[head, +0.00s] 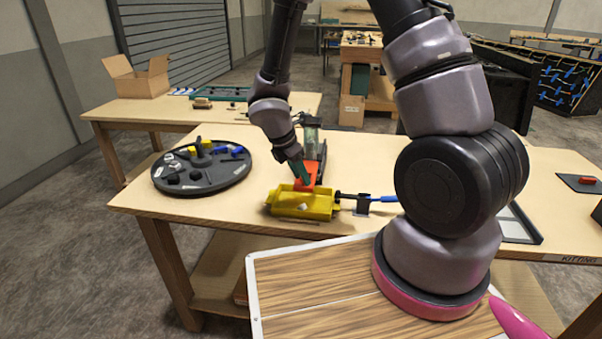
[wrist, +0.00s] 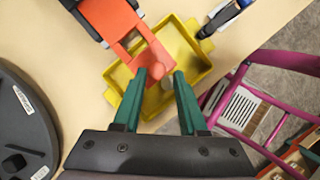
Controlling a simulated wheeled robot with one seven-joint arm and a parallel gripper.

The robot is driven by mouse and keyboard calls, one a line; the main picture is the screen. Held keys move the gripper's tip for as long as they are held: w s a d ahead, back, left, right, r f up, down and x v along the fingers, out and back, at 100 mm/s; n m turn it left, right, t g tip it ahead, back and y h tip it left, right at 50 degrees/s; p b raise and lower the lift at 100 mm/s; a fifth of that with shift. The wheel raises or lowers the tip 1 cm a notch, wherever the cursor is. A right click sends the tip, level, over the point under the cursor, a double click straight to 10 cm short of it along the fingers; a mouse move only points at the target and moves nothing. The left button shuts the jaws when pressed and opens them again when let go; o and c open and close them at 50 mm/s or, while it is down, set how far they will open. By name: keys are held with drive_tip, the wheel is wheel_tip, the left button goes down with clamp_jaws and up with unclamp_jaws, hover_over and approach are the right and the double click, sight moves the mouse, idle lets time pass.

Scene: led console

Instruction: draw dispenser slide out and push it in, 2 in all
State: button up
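The dispenser (head: 312,135) stands upright on the table, with a clear tower and a dark base. Its orange slide (wrist: 121,30) extends out from the dark base over the yellow tray (wrist: 193,78). The slide also shows in the head view (head: 314,171). An orange knob (wrist: 157,70) stands near the slide's outer end. My gripper (wrist: 159,76) has its green fingers apart, one on each side of the knob, with visible gaps. A small pale piece (head: 303,207) lies in the yellow tray; most of the tray floor under the slide is hidden.
A round black turntable (head: 201,168) with several yellow, blue and black parts stands left of the tray. A blue-handled tool (head: 378,198) rests in a dark holder right of the tray. Bare table lies between turntable and tray.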

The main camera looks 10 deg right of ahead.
drive_tip(key=shift+w+r, duration=0.1)
drive_tip(key=shift+r, duration=0.05)
drive_tip(key=shift+a+r, duration=0.1)
drive_tip(key=shift+r, duration=0.2)
drive_tip(key=v, duration=1)
drive_tip(key=shift+f, duration=0.1)
drive_tip(key=shift+c, duration=0.3)
